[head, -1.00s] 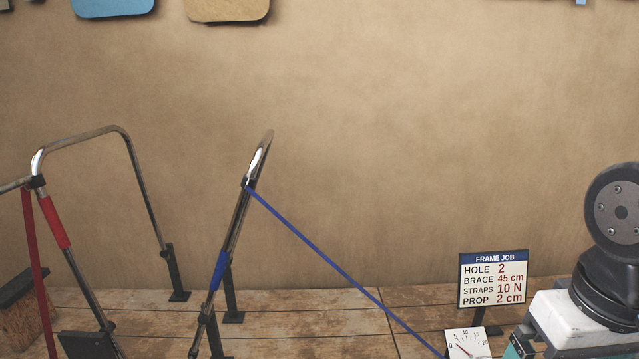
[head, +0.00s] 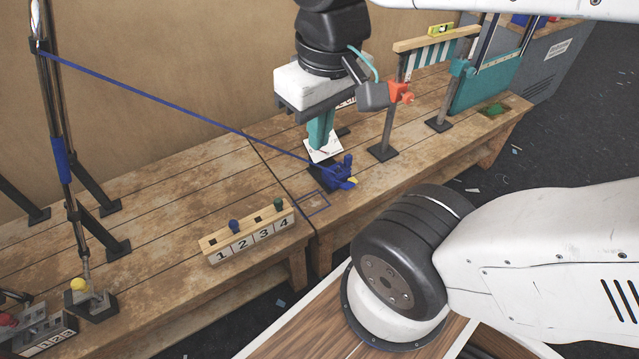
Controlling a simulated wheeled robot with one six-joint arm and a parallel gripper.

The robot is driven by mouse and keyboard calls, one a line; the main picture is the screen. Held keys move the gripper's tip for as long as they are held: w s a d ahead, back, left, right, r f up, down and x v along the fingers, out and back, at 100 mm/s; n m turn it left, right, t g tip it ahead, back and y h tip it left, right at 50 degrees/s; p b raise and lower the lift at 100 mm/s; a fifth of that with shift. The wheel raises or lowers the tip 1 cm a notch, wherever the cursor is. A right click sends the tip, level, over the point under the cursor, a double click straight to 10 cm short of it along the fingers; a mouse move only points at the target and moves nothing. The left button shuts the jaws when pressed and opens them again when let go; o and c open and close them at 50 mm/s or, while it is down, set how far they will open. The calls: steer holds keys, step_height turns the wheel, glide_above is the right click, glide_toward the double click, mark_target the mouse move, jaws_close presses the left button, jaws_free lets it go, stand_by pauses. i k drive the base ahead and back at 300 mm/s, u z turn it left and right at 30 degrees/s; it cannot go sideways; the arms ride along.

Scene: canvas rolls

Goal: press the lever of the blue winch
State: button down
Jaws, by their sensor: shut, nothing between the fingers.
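The blue winch (head: 338,174) sits on the workbench near its front edge, at the middle of the head view. It has a blue upright part and a small yellow tip (head: 352,181) low on its right, which may be the lever's end. A taut blue strap (head: 180,104) runs to it from the metal frame at the left. My gripper (head: 319,142) points down just above and behind the winch, with teal fingers shut and empty. The fingers overlap the white dial gauge (head: 324,152) in the picture. I cannot tell whether they touch anything.
A numbered block (head: 248,234) with blue and green pegs stands left of the winch. A post with an orange clamp (head: 401,93) stands to the right.

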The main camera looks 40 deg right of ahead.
mark_target(349, 185)
steer(key=u, duration=1.35)
steer(key=k, duration=1.15)
steer(key=z, duration=1.2)
steer(key=i, duration=0.55)
steer(key=z, duration=0.1)
